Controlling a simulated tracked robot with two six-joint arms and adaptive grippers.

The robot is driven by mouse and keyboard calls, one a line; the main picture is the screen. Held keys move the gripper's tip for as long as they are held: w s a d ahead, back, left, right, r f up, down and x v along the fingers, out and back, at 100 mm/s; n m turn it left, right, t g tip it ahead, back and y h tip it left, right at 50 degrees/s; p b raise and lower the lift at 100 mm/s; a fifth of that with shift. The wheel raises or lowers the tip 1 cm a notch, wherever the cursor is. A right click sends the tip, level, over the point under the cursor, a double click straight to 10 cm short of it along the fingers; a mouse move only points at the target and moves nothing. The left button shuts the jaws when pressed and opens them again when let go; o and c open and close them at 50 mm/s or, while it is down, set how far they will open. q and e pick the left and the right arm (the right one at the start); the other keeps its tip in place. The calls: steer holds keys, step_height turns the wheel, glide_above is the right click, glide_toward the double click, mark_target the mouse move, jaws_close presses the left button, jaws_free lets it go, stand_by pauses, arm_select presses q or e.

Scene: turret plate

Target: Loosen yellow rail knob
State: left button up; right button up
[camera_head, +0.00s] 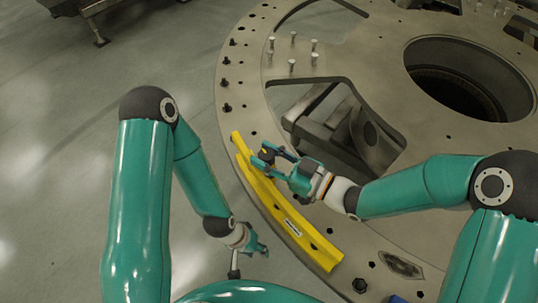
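A curved yellow rail (290,222) lies along the left rim of the large grey turret plate (385,50). A small dark knob with a yellow mark (267,153) stands near the rail's upper end. My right gripper (265,155) reaches in from the right, with its fingers around or just beside the knob. The fingers hide part of it, and I cannot tell whether they press on it. My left gripper (260,247) is lower, left of the rail's lower half and apart from it. Its fingers are small and partly turned away, so its opening is unclear.
Dark bolts (226,83) line the plate's left rim, and several pale upright pins (292,66) stand on it. The plate has a large round hole (455,85) and a cut-out with grey machinery (335,125). The floor at left is mostly clear.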

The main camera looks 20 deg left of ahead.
steer(key=c, duration=0.5)
steer(key=shift+d, duration=0.15)
steer(key=shift+g, duration=0.3)
